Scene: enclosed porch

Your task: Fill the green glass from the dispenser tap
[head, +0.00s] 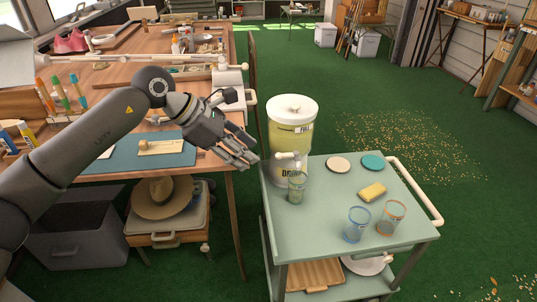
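The green glass (297,190) stands upright on the cart top, at the foot of the dispenser and under its tap. I cannot tell whether it holds liquid. The dispenser (292,136) is a clear jar with a white lid and pale yellow liquid inside. Its white tap (288,156) faces me, above the glass. My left gripper (253,163) is left of the dispenser, above the gap between workbench and cart. Its fingers look apart and empty, and touch neither glass nor tap. My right gripper is out of view.
The green cart (290,235) also carries a blue-rimmed glass (357,225), an orange-rimmed glass (391,217), a yellow sponge (372,192), a pale coaster (338,164) and a teal coaster (373,162). A cluttered wooden workbench (221,180) stands to the left. The cart's front-left top is clear.

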